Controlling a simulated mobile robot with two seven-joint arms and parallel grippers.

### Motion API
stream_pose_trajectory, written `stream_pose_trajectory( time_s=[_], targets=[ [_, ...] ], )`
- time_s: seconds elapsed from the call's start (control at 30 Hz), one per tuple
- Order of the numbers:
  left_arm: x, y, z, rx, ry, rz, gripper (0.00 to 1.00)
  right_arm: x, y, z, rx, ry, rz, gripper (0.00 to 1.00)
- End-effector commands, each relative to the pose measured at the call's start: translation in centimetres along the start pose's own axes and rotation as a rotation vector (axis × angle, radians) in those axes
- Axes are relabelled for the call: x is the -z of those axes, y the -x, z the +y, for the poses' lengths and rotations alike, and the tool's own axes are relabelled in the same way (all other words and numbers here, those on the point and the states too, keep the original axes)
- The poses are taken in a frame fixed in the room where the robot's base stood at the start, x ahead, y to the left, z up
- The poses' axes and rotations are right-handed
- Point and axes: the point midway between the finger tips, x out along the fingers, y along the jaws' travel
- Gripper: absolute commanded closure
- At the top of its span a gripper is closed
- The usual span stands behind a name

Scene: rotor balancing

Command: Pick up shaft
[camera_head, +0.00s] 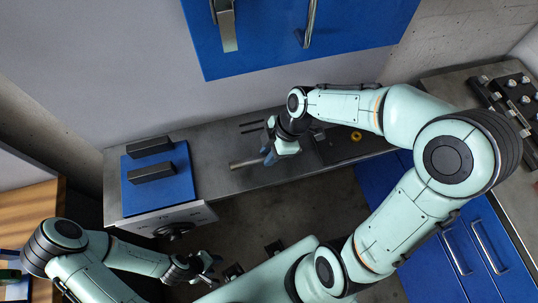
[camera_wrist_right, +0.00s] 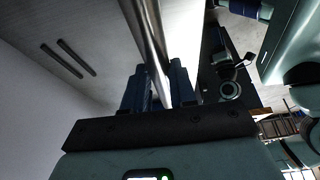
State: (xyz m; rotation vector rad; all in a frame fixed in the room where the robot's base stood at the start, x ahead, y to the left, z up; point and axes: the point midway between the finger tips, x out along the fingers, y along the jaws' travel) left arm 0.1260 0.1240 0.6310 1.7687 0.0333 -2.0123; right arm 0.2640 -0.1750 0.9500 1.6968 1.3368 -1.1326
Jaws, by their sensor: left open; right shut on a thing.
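The shaft (camera_head: 242,163) is a bare metal rod at the front part of the grey bench. My right gripper (camera_head: 269,155) is shut on it, and the rod sticks out to the left of the fingers. In the right wrist view the shiny shaft (camera_wrist_right: 147,38) runs up from between the dark blue fingers of the right gripper (camera_wrist_right: 158,88). I cannot tell whether the shaft still touches the bench. My left gripper (camera_head: 209,269) is open and empty, low in the head view, away from the bench.
A blue-topped machine (camera_head: 158,180) with two black blocks stands at the bench's left end. A dark fixture (camera_head: 328,150) and a yellow ring (camera_head: 356,136) lie right of the right gripper. Two dark slots mark the bench behind. A blue cabinet (camera_head: 270,50) hangs above.

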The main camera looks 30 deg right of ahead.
Motion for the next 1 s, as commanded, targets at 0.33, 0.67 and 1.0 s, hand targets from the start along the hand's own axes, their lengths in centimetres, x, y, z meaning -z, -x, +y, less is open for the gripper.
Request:
stream_pose_trajectory(
  time_s=[0.33,0.67,1.0],
  targets=[
    [-0.3,-0.7,-0.3,0.002,0.002,-0.004,0.57,1.3,3.2,-2.0,-0.003,0.002,0.001,1.00],
    [-1.0,-2.6,-1.3,0.006,0.006,-0.016,0.57,1.3,3.1,-9.0,-0.007,0.004,0.002,1.00],
    [-1.5,-4.1,-2.0,0.008,0.009,-0.024,0.57,1.3,3.1,-16.4,-0.006,0.003,0.003,1.00]
  ],
)
